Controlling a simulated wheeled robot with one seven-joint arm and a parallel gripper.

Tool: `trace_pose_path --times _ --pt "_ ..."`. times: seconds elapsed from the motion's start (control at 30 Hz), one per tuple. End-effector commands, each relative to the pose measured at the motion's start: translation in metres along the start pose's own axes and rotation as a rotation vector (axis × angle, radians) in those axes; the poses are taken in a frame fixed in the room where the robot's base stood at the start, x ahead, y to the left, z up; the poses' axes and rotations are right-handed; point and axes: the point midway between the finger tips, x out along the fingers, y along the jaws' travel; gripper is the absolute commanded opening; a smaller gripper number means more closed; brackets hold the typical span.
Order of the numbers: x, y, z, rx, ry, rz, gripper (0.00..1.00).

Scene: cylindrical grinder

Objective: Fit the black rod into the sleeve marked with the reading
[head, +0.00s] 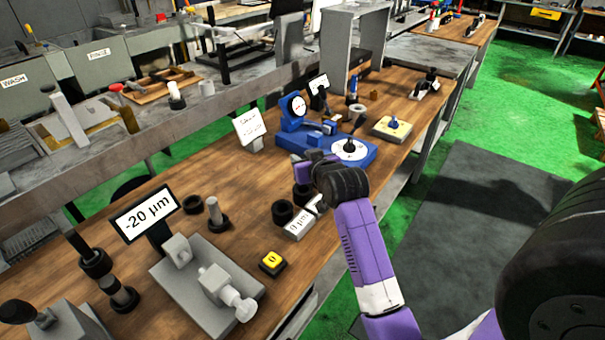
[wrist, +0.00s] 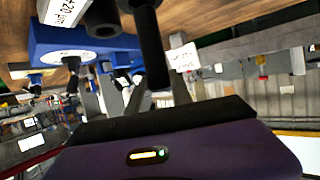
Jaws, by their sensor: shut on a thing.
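In the wrist view the black rod (wrist: 152,50) stands between the fingers of my gripper (wrist: 157,92), which is shut on it. A wider dark part shows at the top of the picture. A black sleeve (wrist: 103,20) is close to the rod, apart from it in the picture, beside a white label block (wrist: 65,12) that seems to read +20 µm. In the head view this block (head: 298,226) is partly covered by my arm, with a black sleeve (head: 283,212) beside it. Another sign (head: 147,213) reads -20 µm. My arm hides most of the gripper and rod there.
A blue gauge stand (head: 365,152) with a round dial is just beyond my gripper. A grey fixture (head: 185,285) and a yellow-topped block (head: 272,262) are nearer. Dark posts and sleeves (head: 118,292) stand at the left. Bare wood shows at the bench's front edge.

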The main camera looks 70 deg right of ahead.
Motion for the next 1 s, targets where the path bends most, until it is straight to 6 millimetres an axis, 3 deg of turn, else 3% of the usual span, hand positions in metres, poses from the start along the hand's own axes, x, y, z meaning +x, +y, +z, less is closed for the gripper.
trace_pose_path --times 0.17,0.47,0.93,0.97,1.0 --pt "0.004 0.000 0.008 0.001 0.005 0.000 0.00" --pt "0.018 0.000 0.043 0.001 0.003 0.000 0.00" --pt "0.021 0.000 0.049 0.001 0.006 0.000 0.00" --pt "0.021 0.000 0.051 0.001 0.001 0.000 0.32" --pt "0.021 0.000 0.050 0.001 0.001 0.000 0.40"
